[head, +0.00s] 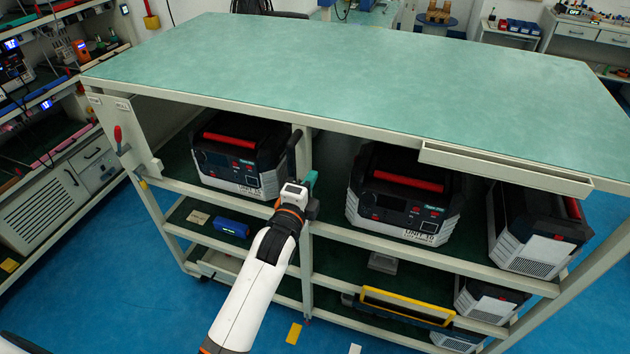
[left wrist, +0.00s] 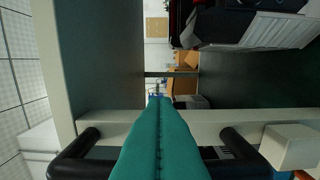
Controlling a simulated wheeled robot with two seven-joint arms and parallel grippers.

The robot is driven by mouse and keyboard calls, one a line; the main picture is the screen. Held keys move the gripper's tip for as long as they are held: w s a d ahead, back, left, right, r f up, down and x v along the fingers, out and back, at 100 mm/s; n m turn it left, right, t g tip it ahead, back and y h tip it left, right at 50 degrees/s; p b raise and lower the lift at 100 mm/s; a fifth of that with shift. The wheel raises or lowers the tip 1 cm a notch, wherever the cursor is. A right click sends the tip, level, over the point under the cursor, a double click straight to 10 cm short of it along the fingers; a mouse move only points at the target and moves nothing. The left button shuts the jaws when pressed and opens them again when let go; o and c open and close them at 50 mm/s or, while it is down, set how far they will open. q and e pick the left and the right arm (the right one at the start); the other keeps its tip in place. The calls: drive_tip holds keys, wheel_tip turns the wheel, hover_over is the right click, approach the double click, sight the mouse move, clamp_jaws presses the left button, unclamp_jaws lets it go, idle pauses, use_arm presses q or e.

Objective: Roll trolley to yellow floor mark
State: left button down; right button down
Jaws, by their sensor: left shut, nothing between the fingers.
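The trolley (head: 370,72) is a wide rack with a green top, cream frame and green lower shelves, filling the middle of the head view. A black handle (head: 296,148) stands on its middle front post; in the left wrist view the black handle (left wrist: 82,160) shows on both sides of the fingers. My left gripper (head: 311,183) is at this post, its teal fingers (left wrist: 160,140) shut and empty in front of the handle. I cannot tell whether they touch it. A small yellow patch (head: 294,333) lies on the blue floor before the trolley. My right gripper is not in view.
Black and grey units with red handles, among them a left one (head: 240,155) and a middle one (head: 405,195), stand on the shelves. A yellow-framed item (head: 407,306) lies lower. A bench with a vented cabinet (head: 45,212) stands left. Blue floor (head: 110,300) is clear at front left.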

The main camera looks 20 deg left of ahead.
sight(291, 175)
use_arm(q)
drive_tip(key=a, duration=0.3)
drive_tip(key=shift+a+p, duration=0.1)
drive_tip(key=shift+p, duration=0.25)
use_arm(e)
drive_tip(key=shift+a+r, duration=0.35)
use_arm(q)
drive_tip(key=shift+a, duration=0.1)
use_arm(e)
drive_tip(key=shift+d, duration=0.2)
use_arm(q)
drive_tip(key=shift+w+a+r, duration=0.1)
drive_tip(key=shift+a, duration=0.45)
drive_tip(key=shift+d+p, duration=0.4)
drive_tip(key=shift+d, duration=0.15)
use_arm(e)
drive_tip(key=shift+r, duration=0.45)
